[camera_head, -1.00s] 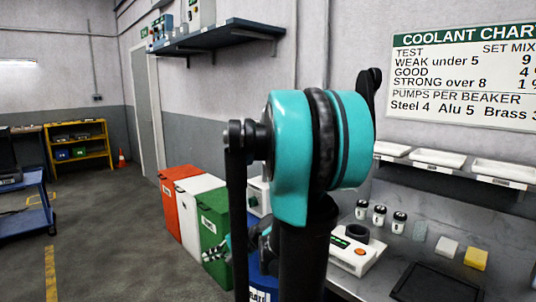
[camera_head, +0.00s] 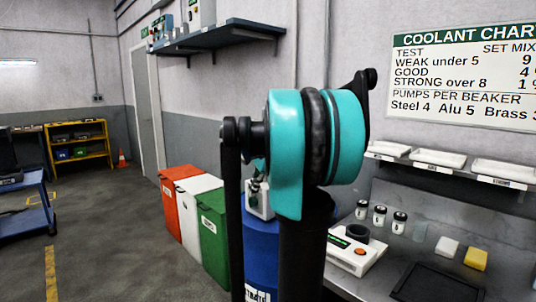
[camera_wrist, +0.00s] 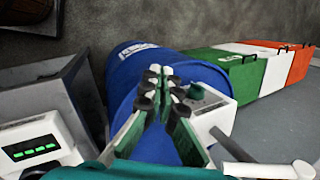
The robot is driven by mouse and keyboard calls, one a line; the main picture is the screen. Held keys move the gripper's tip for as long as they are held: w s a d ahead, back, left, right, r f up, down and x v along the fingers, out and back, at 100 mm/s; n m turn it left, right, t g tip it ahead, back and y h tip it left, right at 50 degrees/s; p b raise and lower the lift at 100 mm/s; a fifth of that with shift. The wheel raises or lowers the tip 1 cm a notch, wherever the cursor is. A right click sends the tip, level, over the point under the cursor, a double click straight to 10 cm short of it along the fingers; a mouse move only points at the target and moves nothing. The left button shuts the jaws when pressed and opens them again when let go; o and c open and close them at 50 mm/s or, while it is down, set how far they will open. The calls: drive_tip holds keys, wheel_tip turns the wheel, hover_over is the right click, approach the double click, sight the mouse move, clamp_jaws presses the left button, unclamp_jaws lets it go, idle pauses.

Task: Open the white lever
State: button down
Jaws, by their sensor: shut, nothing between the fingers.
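A white box with a green knob (camera_wrist: 203,92) on it sits at the top of the blue drum (camera_wrist: 125,62) in the wrist view. A white bar with a rounded end (camera_wrist: 302,168), which looks like the white lever, runs along the bottom right of that view. In the head view the white box (camera_head: 262,204) shows partly behind my arm; the lever cannot be made out there.
Green (camera_head: 213,230), white (camera_head: 190,212) and orange (camera_head: 170,188) bins stand left of the drum. A bench with a white device (camera_head: 355,252), jars and a dark tray (camera_head: 438,284) lies right. A wall shelf (camera_head: 215,38) hangs above.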

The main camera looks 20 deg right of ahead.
drive_tip(key=w+d+r+m+t+y, duration=0.1)
drive_tip(key=w+d+r+m, duration=0.2)
drive_tip(key=d+r+m, duration=0.6)
drive_tip(key=w+d+r+m+t+y, duration=0.1)
drive_tip(key=w+d+r+m, duration=0.35)
drive_tip(key=r, duration=0.75)
drive_tip(key=shift+m, duration=0.25)
drive_tip(key=x, duration=0.4)
drive_tip(key=s+d+f+x, duration=0.1)
drive_tip(key=x, duration=0.7)
drive_tip(key=shift+s+d+f, duration=0.3)
drive_tip(key=shift+s+f, duration=0.05)
drive_tip(key=shift+f, duration=0.1)
drive_tip(key=shift+f+t, duration=0.3)
drive_tip(key=shift+f, duration=0.15)
drive_tip(key=shift+w+f+t+y, duration=0.2)
drive_tip(key=shift+f+t+y, duration=0.4)
drive_tip(key=shift+f+t, duration=0.35)
drive_tip(key=t, duration=0.1)
drive_tip(key=w+f+t+y, duration=0.1)
drive_tip(key=f+n+t, duration=0.1)
drive_tip(key=shift+w+a+t+y, duration=0.15)
drive_tip(key=shift+a+t+y, duration=0.1)
drive_tip(key=shift+y, duration=0.05)
drive_tip(key=shift+w+a+f+t+y, duration=0.2)
drive_tip(key=shift+w+a+f+t, duration=0.1)
drive_tip(key=shift+w+f, duration=0.25)
drive_tip(key=shift+w+a+f+t+y, duration=0.2)
drive_tip(key=shift+w+f+t, duration=0.15)
drive_tip(key=shift+w, duration=0.25)
